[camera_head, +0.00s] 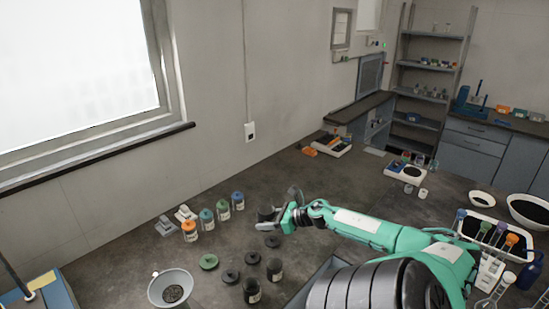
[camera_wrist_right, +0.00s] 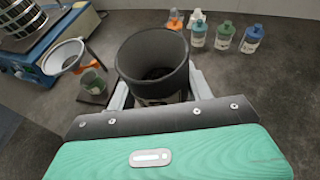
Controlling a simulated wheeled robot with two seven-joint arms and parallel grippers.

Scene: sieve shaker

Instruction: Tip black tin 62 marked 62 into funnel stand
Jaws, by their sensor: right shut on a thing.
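My right gripper (camera_head: 284,211) is shut on a black tin (camera_head: 266,217), raised over the dark bench. In the right wrist view the open black tin (camera_wrist_right: 150,62) sits upright between the fingers of my right gripper (camera_wrist_right: 160,98), with dark shadow or contents inside. Its number cannot be read. The pale funnel of the funnel stand (camera_head: 161,284) is at the lower left, apart from the tin; grains or a mesh show in it. The right wrist view shows the funnel (camera_wrist_right: 62,56) at the left, on an orange-clamped stand. My left gripper is not in view.
Other black tins (camera_head: 252,291) and dark lids stand near a green lid (camera_head: 209,262). Several capped bottles (camera_head: 207,219) line the back left. A blue shaker with a sieve stack (camera_wrist_right: 20,25) is beyond the funnel. Bench between tin and bottles is clear.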

